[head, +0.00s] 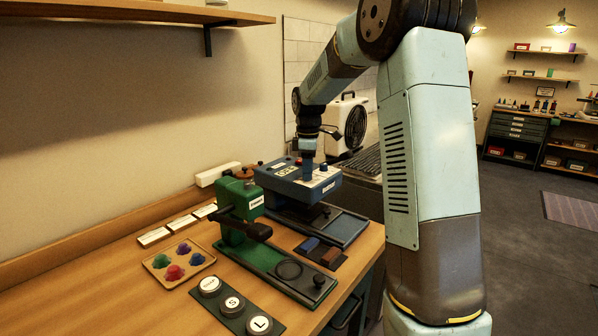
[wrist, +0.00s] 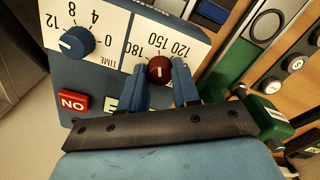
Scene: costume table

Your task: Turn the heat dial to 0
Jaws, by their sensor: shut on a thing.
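The heat dial (wrist: 160,70) is a small red knob on a white panel (wrist: 128,45), with 120, 150 and 180 printed above it in the wrist view. It has a pale pointer line; which number it points to is hard to tell. My gripper (wrist: 162,84) is shut on the red dial, a blue finger on each side. It also shows in the head view (head: 308,166), reaching down onto the top of the blue press (head: 275,184). No 0 is visible beside the red dial; that side is partly hidden by the fingers.
A blue dial (wrist: 77,42) marked TIME, with 0, 4, 8 and 12, sits left of the red one.

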